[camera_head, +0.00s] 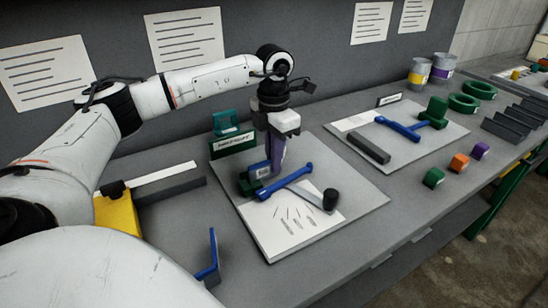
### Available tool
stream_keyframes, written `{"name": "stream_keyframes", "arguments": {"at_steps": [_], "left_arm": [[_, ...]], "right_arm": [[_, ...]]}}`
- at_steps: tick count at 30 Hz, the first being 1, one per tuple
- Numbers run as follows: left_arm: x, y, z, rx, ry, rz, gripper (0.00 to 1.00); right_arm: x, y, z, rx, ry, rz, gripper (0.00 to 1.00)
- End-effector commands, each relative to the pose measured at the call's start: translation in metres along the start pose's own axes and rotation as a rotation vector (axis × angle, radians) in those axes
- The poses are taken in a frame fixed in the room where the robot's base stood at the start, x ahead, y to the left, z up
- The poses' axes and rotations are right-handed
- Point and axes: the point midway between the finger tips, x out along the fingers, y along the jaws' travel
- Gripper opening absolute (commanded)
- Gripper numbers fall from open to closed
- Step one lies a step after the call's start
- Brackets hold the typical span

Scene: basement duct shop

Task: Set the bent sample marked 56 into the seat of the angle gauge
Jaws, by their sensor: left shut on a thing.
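My left gripper (277,158) points down over the near board and is shut on a blue piece with a pale label (261,171), which looks like the bent sample. The label is too small to read. The angle gauge (287,184), with a blue arm and a dark green base, lies on the board directly below. The piece is at the green base end, but I cannot tell whether it touches the seat, which the gripper and piece largely hide. Another blue bent piece (211,257) stands on the bench at the lower left. My right gripper is not in view.
A black knob (330,199) on a grey strip sits at the board's right. A second board (448,135) holds another blue tool. Small coloured blocks (459,161) stand near the front edge. A green block and sign (233,144) are behind. A yellow block (118,213) is left.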

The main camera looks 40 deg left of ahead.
Motion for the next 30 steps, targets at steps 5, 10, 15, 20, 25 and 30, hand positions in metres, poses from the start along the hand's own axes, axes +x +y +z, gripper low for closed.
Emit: {"name": "stream_keyframes", "arguments": {"at_steps": [5,10,15,20,25,30], "left_arm": [[0.002,0.000,0.000,0.000,-0.001,0.000,0.22],[0.002,0.000,0.000,0.000,0.000,0.000,0.28],[0.003,0.000,0.000,0.000,0.002,0.000,0.28],[-0.009,0.000,0.001,0.000,-0.002,0.000,0.28],[-0.044,0.000,0.001,0.000,-0.004,0.000,0.28],[-0.077,-0.001,0.001,0.001,-0.005,0.000,0.28]], "right_arm": [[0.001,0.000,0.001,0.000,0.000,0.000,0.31],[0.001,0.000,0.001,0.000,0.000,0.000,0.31],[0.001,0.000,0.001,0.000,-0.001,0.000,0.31],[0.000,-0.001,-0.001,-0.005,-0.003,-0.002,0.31],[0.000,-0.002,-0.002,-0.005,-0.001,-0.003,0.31],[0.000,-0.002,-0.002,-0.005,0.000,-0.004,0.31]]}}
